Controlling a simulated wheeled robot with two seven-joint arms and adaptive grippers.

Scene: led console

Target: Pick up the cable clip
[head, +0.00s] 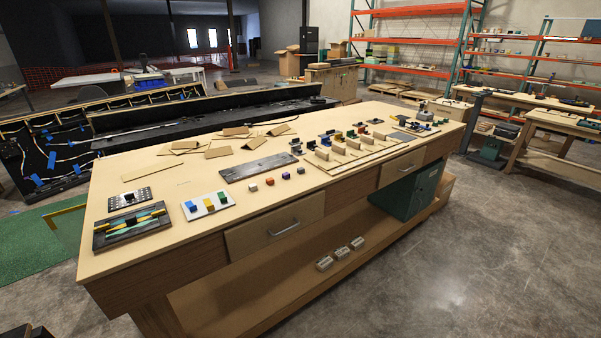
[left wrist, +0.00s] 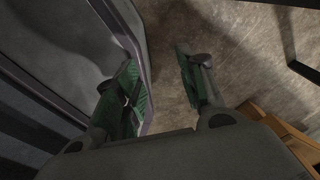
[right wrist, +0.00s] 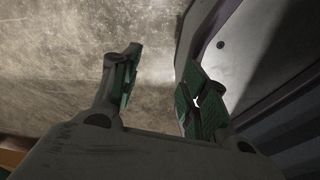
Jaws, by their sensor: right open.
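On the worktable's left end in the head view, a dark board (head: 112,240) carries yellow and teal strips with a small black piece (head: 130,221) at its middle. Behind it lies a grey perforated plate (head: 114,202) with another small dark piece (head: 129,196) on it. I cannot tell which small piece is the cable clip. My left gripper (left wrist: 157,65) is open and empty in the left wrist view, above bare floor. My right gripper (right wrist: 160,62) is open and empty in the right wrist view, also above floor. Neither gripper shows in the head view.
The worktable (head: 150,270) also holds a white tray (head: 196,216) with coloured blocks, a dark grey plate (head: 258,167), several small cubes, cardboard pieces (head: 222,152) and a wooden rack (head: 345,160). A drawer (head: 275,222) is in its front. The floor (head: 450,260) in front and right is clear.

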